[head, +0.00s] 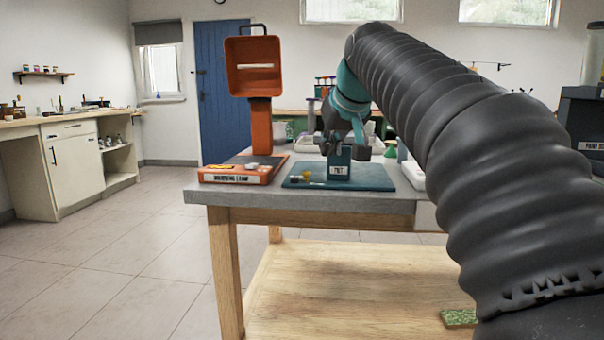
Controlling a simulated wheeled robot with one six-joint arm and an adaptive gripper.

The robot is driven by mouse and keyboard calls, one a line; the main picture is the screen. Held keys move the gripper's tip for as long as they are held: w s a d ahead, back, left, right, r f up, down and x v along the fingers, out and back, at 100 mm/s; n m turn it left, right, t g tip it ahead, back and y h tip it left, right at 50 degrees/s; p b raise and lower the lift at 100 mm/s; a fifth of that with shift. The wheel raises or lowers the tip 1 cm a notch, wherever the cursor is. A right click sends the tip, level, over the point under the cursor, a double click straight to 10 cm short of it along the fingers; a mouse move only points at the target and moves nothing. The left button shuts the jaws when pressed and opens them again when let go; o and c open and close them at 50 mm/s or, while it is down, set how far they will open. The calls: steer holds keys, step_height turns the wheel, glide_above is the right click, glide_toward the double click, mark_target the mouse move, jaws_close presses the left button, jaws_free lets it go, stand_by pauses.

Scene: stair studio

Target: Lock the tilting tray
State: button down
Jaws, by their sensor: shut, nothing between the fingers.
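A teal stand with a small white label (340,171), which seems to read "TILT", rises from a flat teal base (302,182) on the grey-topped table. It is probably the tilting tray's stand. My gripper (362,149) is shut and empty, just above and behind the top of this stand. I cannot tell whether it touches. My arm and gripper cover the stand's upper part, so the tray surface, its tilt and any lock are not clear. A small yellow part (307,173) sits at the base's left.
An orange lamp-like device (262,125) with a labelled base (237,177) stands to the left on the table (400,209). A white item (412,174) lies at the right. Small bottles (326,81) show behind. The floor at left is clear.

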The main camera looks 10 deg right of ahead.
steer(key=shift+f, duration=0.1)
steer(key=b, duration=0.2)
glide_toward(307, 175)
step_height(307, 175, down, 4)
steer(key=w, duration=0.3)
steer(key=shift+w+a+f+p, duration=0.15)
steer(key=shift+w+f+p, duration=0.15)
steer(key=shift+w+p, duration=0.05)
steer(key=shift+w+f, duration=0.1)
steer(key=shift+w, duration=0.45)
steer(key=shift+a, duration=0.1)
